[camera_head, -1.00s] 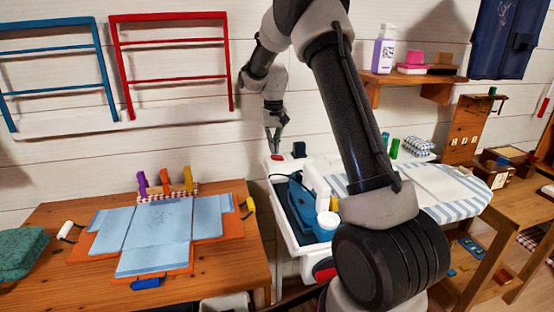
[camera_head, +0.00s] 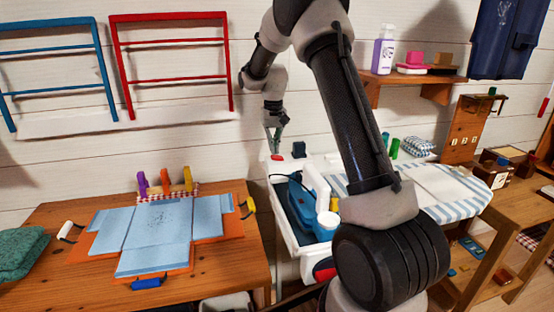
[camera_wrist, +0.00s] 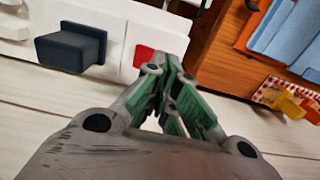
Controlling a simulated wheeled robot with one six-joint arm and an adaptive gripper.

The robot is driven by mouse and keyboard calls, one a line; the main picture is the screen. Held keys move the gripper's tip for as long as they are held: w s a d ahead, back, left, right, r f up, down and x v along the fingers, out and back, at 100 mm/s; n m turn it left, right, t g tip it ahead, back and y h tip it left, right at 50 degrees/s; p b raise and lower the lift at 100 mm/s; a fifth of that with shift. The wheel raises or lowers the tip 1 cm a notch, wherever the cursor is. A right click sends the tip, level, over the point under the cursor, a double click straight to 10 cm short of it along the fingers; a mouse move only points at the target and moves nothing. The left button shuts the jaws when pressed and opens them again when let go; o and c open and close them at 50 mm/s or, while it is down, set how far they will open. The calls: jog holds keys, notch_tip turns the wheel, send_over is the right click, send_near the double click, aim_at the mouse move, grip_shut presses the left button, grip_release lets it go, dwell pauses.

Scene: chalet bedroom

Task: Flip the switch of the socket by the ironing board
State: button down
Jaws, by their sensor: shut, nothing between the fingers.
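The white socket panel (camera_wrist: 112,40) carries a red switch (camera_wrist: 145,57) and a dark blue-black plug (camera_wrist: 70,50) in the wrist view. In the head view the red switch (camera_head: 277,157) shows small at the panel's left end, with the plug (camera_head: 299,149) to its right. My gripper (camera_wrist: 172,62) is shut and empty. Its green-padded fingertips are right beside the red switch and overlap its edge in the wrist view; I cannot tell whether they touch it. In the head view my gripper (camera_head: 277,148) points down just above the switch. The striped ironing board (camera_head: 445,200) is to the right.
A blue iron (camera_head: 302,205) and white bottles sit in a white tray (camera_head: 285,235) below the socket. A wooden table (camera_head: 50,280) with a blue folding board (camera_head: 160,225) stands at left. A wall shelf (camera_head: 415,78) with a purple bottle is at upper right.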

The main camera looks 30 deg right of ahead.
aim_at(274, 156)
jog(key=shift+f, duration=1.2)
dwell(0.4)
jog(key=shift+r, duration=3.5)
